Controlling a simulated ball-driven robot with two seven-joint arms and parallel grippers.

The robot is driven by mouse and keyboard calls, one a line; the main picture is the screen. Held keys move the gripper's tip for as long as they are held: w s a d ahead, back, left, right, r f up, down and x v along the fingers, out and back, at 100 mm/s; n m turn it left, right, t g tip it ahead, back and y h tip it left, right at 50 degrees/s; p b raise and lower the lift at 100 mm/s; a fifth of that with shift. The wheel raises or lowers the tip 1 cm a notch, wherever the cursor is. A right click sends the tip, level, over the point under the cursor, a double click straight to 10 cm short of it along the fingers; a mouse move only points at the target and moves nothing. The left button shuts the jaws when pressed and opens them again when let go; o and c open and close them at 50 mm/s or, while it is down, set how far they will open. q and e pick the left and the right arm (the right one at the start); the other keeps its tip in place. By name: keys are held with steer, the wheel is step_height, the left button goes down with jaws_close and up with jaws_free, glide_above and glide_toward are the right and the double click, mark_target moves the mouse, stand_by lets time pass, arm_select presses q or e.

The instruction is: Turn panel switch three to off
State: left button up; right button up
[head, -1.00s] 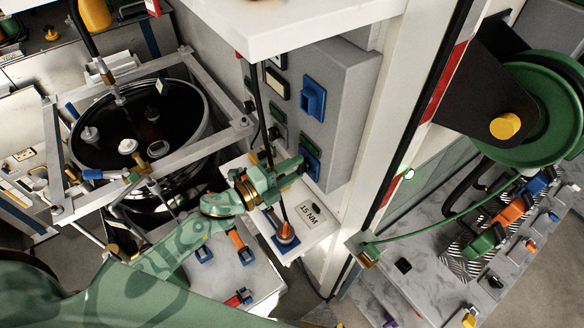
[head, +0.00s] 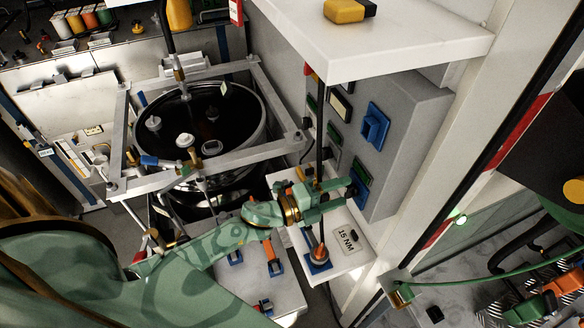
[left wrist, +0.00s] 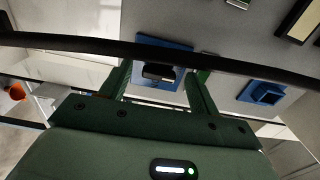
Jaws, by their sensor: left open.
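The grey panel (head: 404,128) carries several switches on its face. One blue switch (head: 375,126) sits high on it, and another blue switch (head: 358,186) sits lower, partly hidden by my left gripper. I read no switch numbers. My left gripper (head: 347,190) is open, its fingers pointing at the lower part of the panel. In the left wrist view a blue plate with a dark lever (left wrist: 158,73) lies between and beyond the fingers. Another blue switch (left wrist: 266,93) is to the right of the fingers there. Whether the fingers touch the lever is unclear.
A dark upright rod (head: 322,110) stands close by my left gripper; it crosses the wrist view as a black bar (left wrist: 60,41). A white shelf (head: 400,52) overhangs the panel. A white plate marked 15 NM (head: 347,238) lies below. A framed tank (head: 245,125) stands left.

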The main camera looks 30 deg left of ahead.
arm_select(q)
steer(key=b+v, duration=0.3)
steer(key=v, duration=1.3)
steer(key=shift+f, duration=0.1)
